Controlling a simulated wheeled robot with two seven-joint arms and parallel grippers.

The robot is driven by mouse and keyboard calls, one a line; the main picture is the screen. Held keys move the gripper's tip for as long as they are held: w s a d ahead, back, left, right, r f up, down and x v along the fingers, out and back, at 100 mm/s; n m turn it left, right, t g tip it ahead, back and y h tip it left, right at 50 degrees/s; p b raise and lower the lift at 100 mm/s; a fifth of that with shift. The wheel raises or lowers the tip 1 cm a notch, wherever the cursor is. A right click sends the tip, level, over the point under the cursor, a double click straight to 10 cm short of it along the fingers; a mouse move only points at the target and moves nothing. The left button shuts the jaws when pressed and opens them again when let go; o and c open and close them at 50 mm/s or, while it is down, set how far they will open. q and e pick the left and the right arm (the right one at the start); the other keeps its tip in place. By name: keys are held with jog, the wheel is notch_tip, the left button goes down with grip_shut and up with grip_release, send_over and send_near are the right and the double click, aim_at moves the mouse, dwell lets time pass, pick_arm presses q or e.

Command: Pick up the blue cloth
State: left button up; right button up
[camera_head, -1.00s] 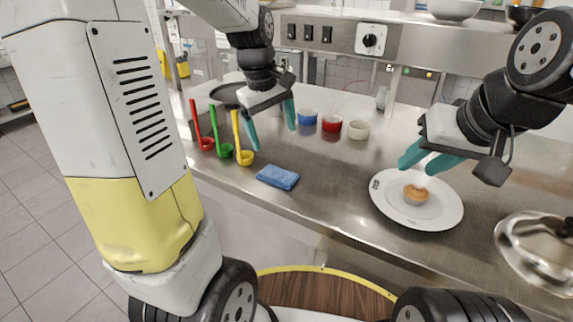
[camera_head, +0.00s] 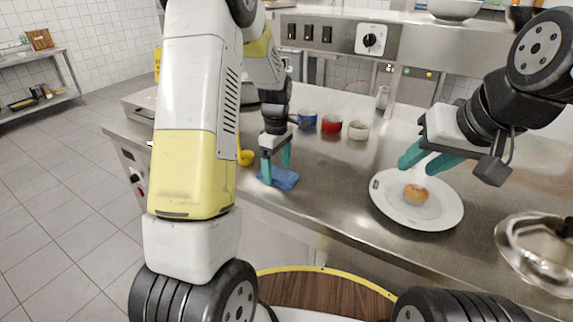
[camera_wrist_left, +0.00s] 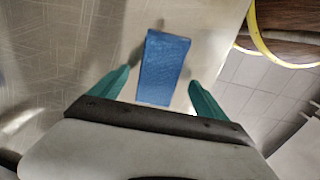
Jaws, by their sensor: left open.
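The blue cloth (camera_head: 284,179) lies folded on the steel counter near its front edge. In the left wrist view the cloth (camera_wrist_left: 163,68) is a flat blue rectangle, ahead of and between the two teal fingers. My left gripper (camera_head: 276,168) is open and points down over the cloth, one finger hiding part of it. In the left wrist view the left gripper (camera_wrist_left: 158,88) has its fingers apart on either side of the cloth's near end, with nothing between the tips but cloth and counter. My right gripper (camera_head: 424,160) is open and empty above the white plate.
The white plate (camera_head: 448,213) holds a small bun (camera_head: 416,194). Blue (camera_head: 307,118), red (camera_head: 332,123) and white (camera_head: 358,130) bowls stand behind the cloth. A yellow ladle (camera_head: 246,157) shows partly behind my left arm. A pot lid (camera_head: 540,246) lies at right.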

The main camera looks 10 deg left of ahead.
pick_arm(q)
jog(key=shift+f, duration=0.6)
jog(key=c, duration=1.6)
jog(key=shift+r, duration=0.15)
jog(key=shift+r, duration=0.6)
notch_tip(320, 180, up, 2)
jog(key=shift+r, duration=0.2)
jog(key=s+d, duration=0.2)
jog(key=s, duration=0.5)
jog(key=s+d+r, duration=0.1)
jog(key=s+d, duration=0.1)
jog(key=s, duration=0.6)
jog(key=shift+s+d, duration=0.2)
jog(key=shift+d, duration=0.05)
